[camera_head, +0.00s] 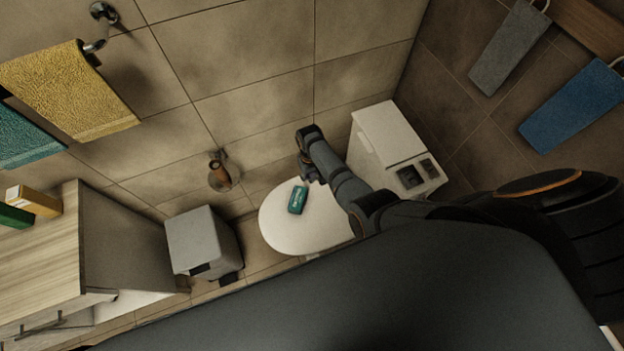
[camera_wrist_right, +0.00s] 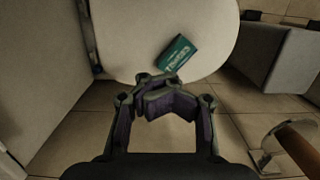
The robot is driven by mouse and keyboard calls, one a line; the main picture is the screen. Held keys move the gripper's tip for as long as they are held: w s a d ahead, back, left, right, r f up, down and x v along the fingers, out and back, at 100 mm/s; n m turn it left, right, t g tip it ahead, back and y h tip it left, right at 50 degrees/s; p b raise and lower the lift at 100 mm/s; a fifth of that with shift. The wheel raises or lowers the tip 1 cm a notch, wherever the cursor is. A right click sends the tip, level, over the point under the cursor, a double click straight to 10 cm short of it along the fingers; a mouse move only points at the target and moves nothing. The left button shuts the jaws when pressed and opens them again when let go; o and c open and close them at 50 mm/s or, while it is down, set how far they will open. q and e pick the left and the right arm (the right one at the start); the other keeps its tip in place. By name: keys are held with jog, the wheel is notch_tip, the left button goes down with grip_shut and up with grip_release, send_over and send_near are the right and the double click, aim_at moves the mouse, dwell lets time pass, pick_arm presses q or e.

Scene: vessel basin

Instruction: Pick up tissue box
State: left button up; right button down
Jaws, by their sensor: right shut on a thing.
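The tissue box (camera_head: 298,200) is a small teal box with pale lettering, seen over the white toilet lid (camera_head: 278,224) in the head view. It also shows in the right wrist view (camera_wrist_right: 178,57), just beyond the fingertips. My right gripper (camera_head: 308,179) points down at the box from above. I cannot tell whether the box is clear of the lid. My left gripper is not in view.
A white tank-like unit (camera_head: 385,135) stands right of the lid, with a grey bin (camera_head: 200,240) to its left. A brown wall-mounted holder (camera_head: 221,173) is behind. A wooden cabinet (camera_head: 40,265) is at the far left; towels hang on the walls.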

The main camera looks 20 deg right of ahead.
jog(key=shift+c, duration=2.1)
grip_release()
